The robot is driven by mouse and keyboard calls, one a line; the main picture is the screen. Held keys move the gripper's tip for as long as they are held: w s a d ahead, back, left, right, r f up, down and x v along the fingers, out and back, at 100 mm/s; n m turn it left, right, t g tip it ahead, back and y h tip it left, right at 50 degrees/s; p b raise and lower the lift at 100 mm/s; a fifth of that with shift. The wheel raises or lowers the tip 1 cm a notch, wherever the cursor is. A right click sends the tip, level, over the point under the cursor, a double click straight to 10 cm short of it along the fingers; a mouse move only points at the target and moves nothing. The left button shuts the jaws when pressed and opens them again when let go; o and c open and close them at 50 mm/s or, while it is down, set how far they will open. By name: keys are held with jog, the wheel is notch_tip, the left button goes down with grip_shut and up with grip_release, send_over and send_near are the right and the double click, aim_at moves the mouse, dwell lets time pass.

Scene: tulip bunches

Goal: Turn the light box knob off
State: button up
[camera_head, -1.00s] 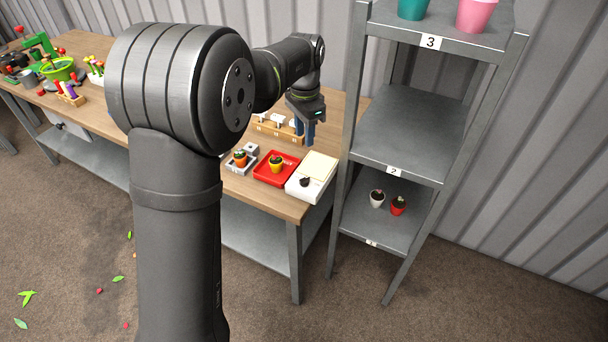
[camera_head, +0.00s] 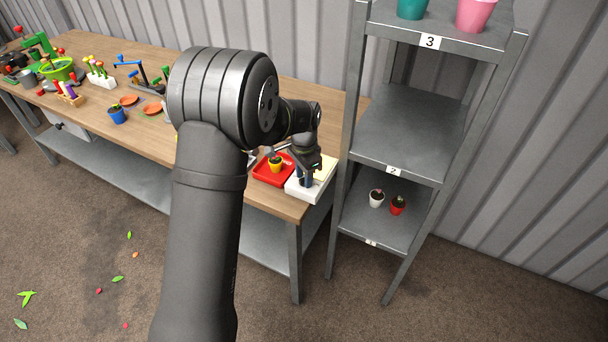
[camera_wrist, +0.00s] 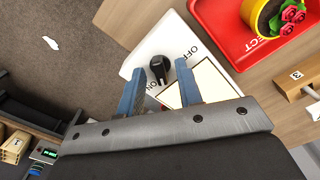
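The white light box (camera_head: 325,180) stands at the right end of the wooden table, beside the red tray. In the wrist view, the light box (camera_wrist: 172,42) has "ON" and "OFF" printed by its black knob (camera_wrist: 159,66). The knob's narrow end points toward the gripper side, near the "ON" print. A pale panel (camera_wrist: 212,88) lies on the box. My gripper (camera_wrist: 158,84) is open, with blue fingers on either side of the knob's lower end. I cannot tell whether they touch it. In the head view my gripper (camera_head: 305,183) is over the box and hides the knob.
The red tray (camera_head: 262,177) holds a yellow pot (camera_head: 275,164) with red flowers, close beside the box. A metal shelf (camera_head: 408,135) stands just right of the table. A wooden piece labelled 3 (camera_wrist: 297,86) lies nearby in the wrist view.

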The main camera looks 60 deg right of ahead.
grip_shut()
jog(key=shift+n, duration=0.5)
jog(key=n, duration=0.5)
jog(key=shift+n, duration=0.3)
jog(key=n, duration=0.5)
jog(key=shift+n, duration=0.7)
